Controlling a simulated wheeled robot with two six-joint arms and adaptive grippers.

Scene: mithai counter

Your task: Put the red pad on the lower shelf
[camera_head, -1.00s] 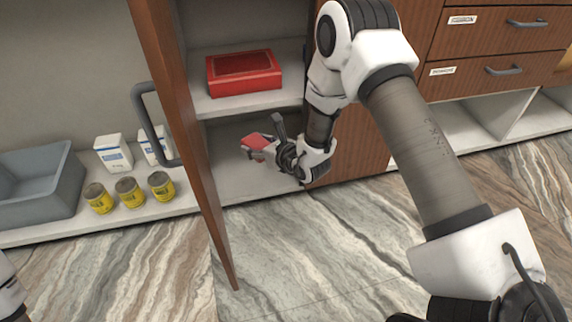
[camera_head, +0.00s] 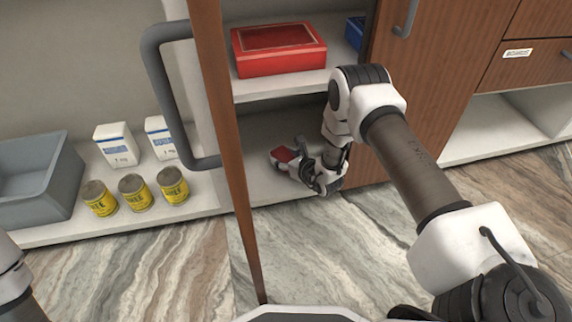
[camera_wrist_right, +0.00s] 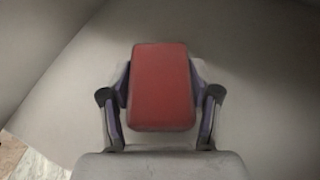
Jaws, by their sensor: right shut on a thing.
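The red pad (camera_wrist_right: 161,86) is a small red block between the two fingers of my right gripper (camera_wrist_right: 160,100), which is shut on it. In the head view the pad (camera_head: 285,155) and the right gripper (camera_head: 292,160) are inside the open cupboard, low over the lower shelf (camera_head: 262,188). I cannot tell whether the pad touches the shelf. My left arm shows only as a part at the left edge of the head view; its gripper is out of view.
A red box (camera_head: 278,48) and a blue thing (camera_head: 355,30) stand on the upper shelf (camera_head: 270,88). The open cupboard door (camera_head: 232,150) with its handle (camera_head: 165,100) stands left of the arm. Yellow tins (camera_head: 135,193), white cartons (camera_head: 117,146) and a grey bin (camera_head: 40,180) are further left.

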